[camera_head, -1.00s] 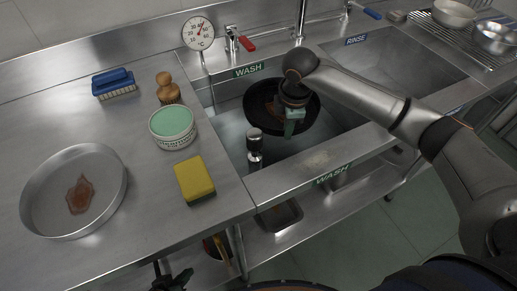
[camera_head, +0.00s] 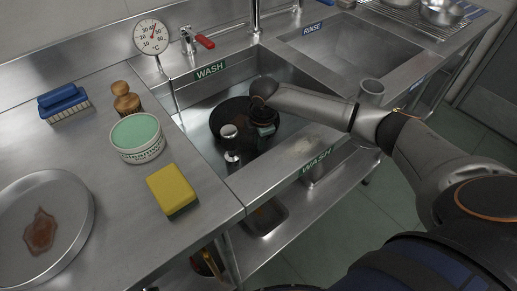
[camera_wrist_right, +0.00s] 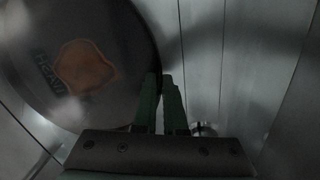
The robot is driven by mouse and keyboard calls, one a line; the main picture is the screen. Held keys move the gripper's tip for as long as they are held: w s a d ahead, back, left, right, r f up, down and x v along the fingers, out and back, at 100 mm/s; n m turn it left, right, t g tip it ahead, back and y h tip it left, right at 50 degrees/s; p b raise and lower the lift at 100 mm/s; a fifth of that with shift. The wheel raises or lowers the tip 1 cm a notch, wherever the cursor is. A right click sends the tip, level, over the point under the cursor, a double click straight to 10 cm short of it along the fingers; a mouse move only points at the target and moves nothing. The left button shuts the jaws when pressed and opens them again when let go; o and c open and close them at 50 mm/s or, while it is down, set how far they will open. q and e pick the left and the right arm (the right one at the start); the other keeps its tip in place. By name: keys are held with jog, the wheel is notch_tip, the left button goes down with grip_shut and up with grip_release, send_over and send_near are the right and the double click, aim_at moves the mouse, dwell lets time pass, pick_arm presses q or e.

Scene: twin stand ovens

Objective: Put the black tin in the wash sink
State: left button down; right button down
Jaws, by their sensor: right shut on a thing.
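The black tin (camera_head: 231,111) is a dark round pan inside the wash sink (camera_head: 191,116), below its rim. My right gripper (camera_head: 264,132) is shut on the tin's wall at its right side. In the right wrist view the tin (camera_wrist_right: 115,35) fills the upper left, with an orange-brown stain and some lettering in it. The green fingers (camera_wrist_right: 163,105) of my right gripper are closed together at the tin's edge. I cannot tell whether the tin touches the sink floor. My left gripper is out of view.
A yellow sponge (camera_head: 172,190), green-topped tub (camera_head: 137,137), wooden brush (camera_head: 125,99), blue brush (camera_head: 64,103) and stained silver tin (camera_head: 78,219) are on the left counter. The rinse sink (camera_head: 350,48) looks empty.

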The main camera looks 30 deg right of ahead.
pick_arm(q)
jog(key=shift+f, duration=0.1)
pick_arm(e)
jog(key=shift+f, duration=0.95)
jog(key=shift+f, duration=0.1)
jog(key=c, duration=1)
grip_release()
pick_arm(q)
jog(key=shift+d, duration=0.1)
